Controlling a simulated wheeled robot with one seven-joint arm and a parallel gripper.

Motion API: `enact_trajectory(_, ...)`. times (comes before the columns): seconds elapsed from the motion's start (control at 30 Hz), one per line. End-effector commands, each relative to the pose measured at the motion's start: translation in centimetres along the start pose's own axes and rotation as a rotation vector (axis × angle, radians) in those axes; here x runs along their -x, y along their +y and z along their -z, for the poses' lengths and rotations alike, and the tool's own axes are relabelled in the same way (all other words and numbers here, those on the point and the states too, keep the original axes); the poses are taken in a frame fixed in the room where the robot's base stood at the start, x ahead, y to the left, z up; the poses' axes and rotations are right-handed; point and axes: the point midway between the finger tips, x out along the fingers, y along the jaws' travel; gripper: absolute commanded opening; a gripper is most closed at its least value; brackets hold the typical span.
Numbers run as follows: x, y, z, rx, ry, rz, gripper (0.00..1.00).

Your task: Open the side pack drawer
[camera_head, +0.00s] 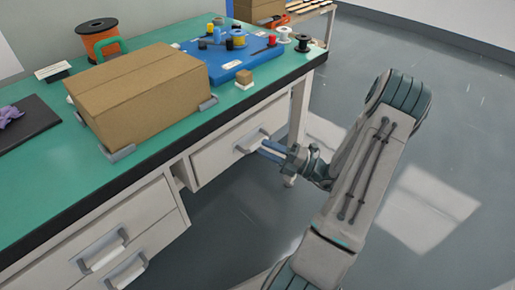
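A wide light-grey drawer (215,158) sits under the right part of the green-topped workbench (92,188). Further left, a drawer unit has an upper handle (103,252) and a lower handle (127,273).
A cardboard box (140,92) stands near the bench's front edge between grey brackets. A blue board (225,60) with small spools, an orange spool (98,40) and a dark mat (25,122) are also on top. A bench leg (299,108) stands behind my gripper. The floor to the right is clear.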

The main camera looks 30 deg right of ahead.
Motion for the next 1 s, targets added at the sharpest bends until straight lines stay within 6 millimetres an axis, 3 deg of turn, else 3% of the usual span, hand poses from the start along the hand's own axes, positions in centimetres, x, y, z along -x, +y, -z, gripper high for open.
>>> enact_trajectory(0.23,-3.2,-0.1,0.0,0.002,0.001,0.000,0.37)
enact_trajectory(0.6,-3.9,0.0,0.0,0.001,0.000,0.000,0.37)
enact_trajectory(0.63,-3.9,0.0,0.0,0.001,0.000,0.000,0.34)
enact_trajectory(0.77,-3.9,0.0,0.0,0.001,0.000,0.000,0.00)
enact_trajectory(1.0,-4.1,0.1,0.1,-0.001,0.004,0.000,0.00)
